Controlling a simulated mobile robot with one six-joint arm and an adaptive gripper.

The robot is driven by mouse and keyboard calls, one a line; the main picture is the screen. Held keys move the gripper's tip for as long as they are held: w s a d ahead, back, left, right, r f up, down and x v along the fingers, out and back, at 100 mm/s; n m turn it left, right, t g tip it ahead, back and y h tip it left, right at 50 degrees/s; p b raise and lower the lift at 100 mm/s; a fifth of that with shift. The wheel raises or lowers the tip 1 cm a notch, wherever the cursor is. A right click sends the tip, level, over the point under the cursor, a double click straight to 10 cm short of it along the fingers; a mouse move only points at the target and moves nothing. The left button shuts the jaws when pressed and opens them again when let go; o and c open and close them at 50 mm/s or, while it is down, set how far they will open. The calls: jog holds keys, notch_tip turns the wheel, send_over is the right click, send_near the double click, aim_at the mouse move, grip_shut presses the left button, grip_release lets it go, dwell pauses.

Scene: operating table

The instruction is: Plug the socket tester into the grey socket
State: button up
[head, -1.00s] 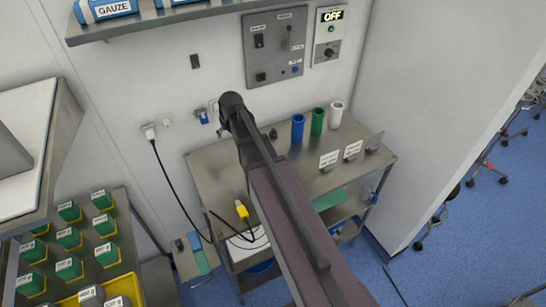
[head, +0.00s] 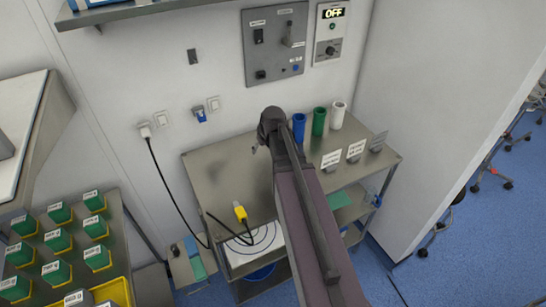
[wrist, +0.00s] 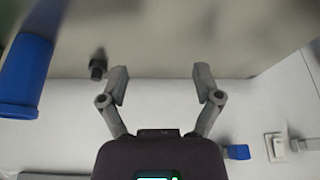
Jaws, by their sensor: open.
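My gripper (head: 268,128) is over the back of the steel cart, near the wall. In the wrist view my gripper (wrist: 161,80) has its two fingers spread, with nothing between them. A small dark upright piece (wrist: 97,66), possibly the socket tester, stands on the cart just outside the left finger in that view. My arm hides it in the head view. A dark grey plate (head: 193,56) is on the wall; I cannot tell whether it is the grey socket. A blue fitting (head: 200,115) and pale plates (head: 213,103) sit lower on the wall.
Blue, green and white cups (head: 319,121) stand at the cart's (head: 205,180) back right, the blue cup (wrist: 25,75) close to my gripper. A yellow plug (head: 240,212) with black cable lies at the front. Label stands (head: 332,160) are at right. A shelf (head: 130,10) overhangs above left.

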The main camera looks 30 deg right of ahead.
jog(key=shift+s+d+f+b, duration=0.35)
jog(key=shift+s+d+f, duration=0.1)
jog(key=shift+s+d, duration=0.25)
jog(key=shift+s+d+f+b, duration=0.35)
jog(key=shift+s+d+f, duration=0.1)
jog(key=shift+s+d, duration=0.2)
jog(key=shift+a, duration=0.15)
jog(key=s+a, duration=0.1)
jog(key=a, duration=0.2)
jog(key=s+a+g, duration=0.1)
jog(key=s+a, duration=0.1)
jog(key=a, duration=0.1)
jog(key=s+a+f+g, duration=0.1)
jog(key=a, duration=0.2)
jog(key=shift+s+a, duration=0.15)
jog(key=shift+a, duration=0.1)
jog(key=s+a, duration=0.2)
jog(key=s+a+g, duration=0.1)
jog(key=s+a, duration=0.1)
jog(key=a, duration=0.1)
jog(key=s+a+m+g, duration=0.1)
jog(key=s+a, duration=0.1)
jog(key=a, duration=0.1)
jog(key=shift+s+f, duration=0.1)
jog(key=shift+f, duration=0.1)
jog(key=shift+s+a, duration=0.45)
dwell(0.6)
